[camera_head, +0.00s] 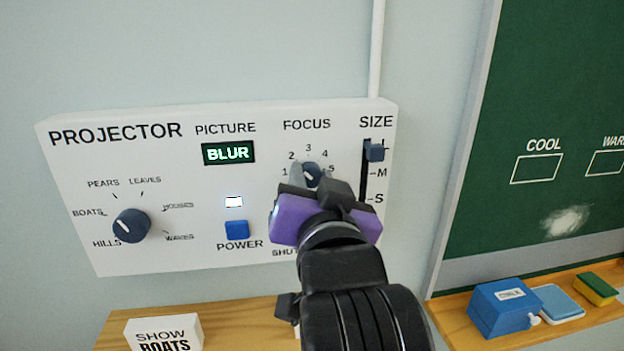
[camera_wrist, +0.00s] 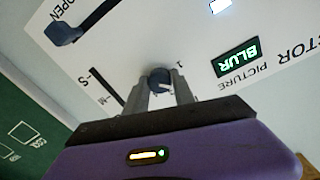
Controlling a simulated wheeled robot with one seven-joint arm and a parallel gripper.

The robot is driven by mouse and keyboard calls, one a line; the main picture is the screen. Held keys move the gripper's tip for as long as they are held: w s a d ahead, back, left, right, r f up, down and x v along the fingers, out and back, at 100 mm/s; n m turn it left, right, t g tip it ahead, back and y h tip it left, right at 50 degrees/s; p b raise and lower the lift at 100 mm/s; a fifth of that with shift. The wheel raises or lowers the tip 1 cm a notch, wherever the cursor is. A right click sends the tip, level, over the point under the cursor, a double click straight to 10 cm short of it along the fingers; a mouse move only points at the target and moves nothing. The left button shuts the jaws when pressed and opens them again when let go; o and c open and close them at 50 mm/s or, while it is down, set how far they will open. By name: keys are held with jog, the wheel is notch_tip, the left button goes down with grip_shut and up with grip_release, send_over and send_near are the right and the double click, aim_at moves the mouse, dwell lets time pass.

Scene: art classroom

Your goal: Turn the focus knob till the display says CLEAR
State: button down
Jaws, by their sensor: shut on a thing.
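The focus knob (camera_head: 313,172) is a small dark blue dial on the white projector panel, ringed by numbers. It also shows in the wrist view (camera_wrist: 159,80). My gripper (camera_head: 309,178) is purple and black. Its two grey fingers (camera_wrist: 161,90) are shut on the knob, one on each side. My gripper covers the panel below the knob.
A picture selector knob (camera_head: 131,226) is at left. The blue power button (camera_head: 236,230) sits below a lit lamp (camera_head: 233,202). The size slider (camera_head: 374,150) stands close right of my gripper. A "SHOW BOATS" card (camera_head: 164,333) stands on the ledge below. A green chalkboard (camera_head: 560,90) is right.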

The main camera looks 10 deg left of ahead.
jog(key=m+b, duration=0.1)
jog(key=m, duration=0.3)
jog(key=shift+m+b, duration=0.3)
jog(key=shift+b, duration=0.05)
jog(key=shift+f+m+b, duration=0.1)
jog(key=shift+m+b, duration=0.5)
jog(key=shift+m, duration=1.3)
jog(key=c, duration=1.1)
grip_release()
jog(key=shift+o, duration=0.2)
